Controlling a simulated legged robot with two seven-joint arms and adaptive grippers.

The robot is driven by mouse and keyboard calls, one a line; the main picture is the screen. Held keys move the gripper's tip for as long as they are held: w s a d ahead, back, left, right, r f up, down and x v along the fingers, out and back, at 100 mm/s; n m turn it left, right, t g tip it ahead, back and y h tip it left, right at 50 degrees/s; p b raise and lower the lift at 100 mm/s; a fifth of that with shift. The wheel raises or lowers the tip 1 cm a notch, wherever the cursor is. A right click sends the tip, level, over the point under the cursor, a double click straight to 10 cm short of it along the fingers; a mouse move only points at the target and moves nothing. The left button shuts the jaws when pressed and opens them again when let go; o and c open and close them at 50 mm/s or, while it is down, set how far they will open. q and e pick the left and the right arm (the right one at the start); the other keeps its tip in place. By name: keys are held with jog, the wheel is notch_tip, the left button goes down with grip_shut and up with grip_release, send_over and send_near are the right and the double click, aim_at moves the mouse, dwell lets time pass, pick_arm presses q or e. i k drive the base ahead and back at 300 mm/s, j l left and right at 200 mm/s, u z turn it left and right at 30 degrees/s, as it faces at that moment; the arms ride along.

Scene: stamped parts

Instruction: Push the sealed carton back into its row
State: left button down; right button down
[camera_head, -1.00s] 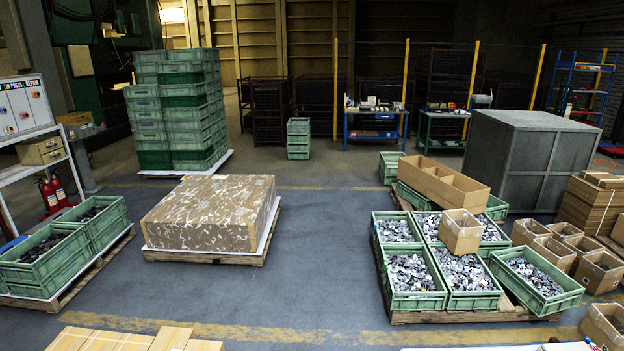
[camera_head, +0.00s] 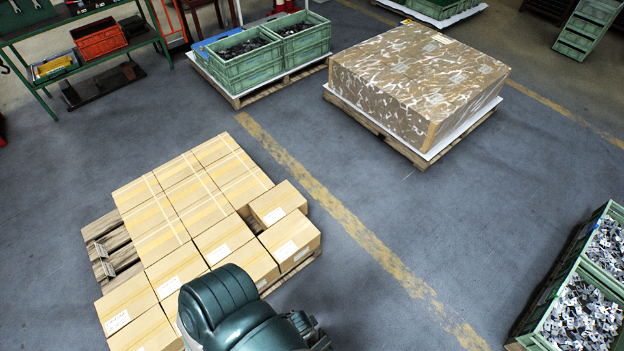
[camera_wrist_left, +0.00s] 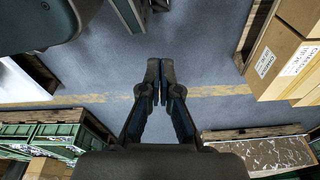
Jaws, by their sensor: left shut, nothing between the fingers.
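Tan sealed cartons (camera_head: 183,205) stand packed in rows on a wooden pallet (camera_head: 107,245) in the head view. One carton (camera_head: 279,203) at the right side sits out of line, with a dark gap on its left. Another carton (camera_head: 291,240) stands just in front of it at the pallet's edge. My left gripper (camera_wrist_left: 161,88) is shut and empty in the left wrist view, over bare floor. Labelled cartons (camera_wrist_left: 278,58) show to its right there, apart from the fingers. In the head view my green arm link covers part of the nearest cartons. My right gripper is not in view.
A wrapped brown block (camera_head: 420,80) on a pallet stands at the upper right. Green crates (camera_head: 246,68) stand on a pallet at the top, and crates of metal parts (camera_head: 583,315) at the right edge. Open floor with a yellow line (camera_head: 345,220) lies between.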

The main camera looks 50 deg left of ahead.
aim_at(270, 208)
jog(key=i+u, duration=0.45)
jog(key=i+l+u, duration=0.1)
jog(key=i+u, duration=0.15)
jog(key=u, duration=0.2)
jog(key=i+l+u, duration=0.25)
jog(key=u, duration=0.2)
jog(key=i+l+u, duration=0.35)
jog(key=u, duration=0.15)
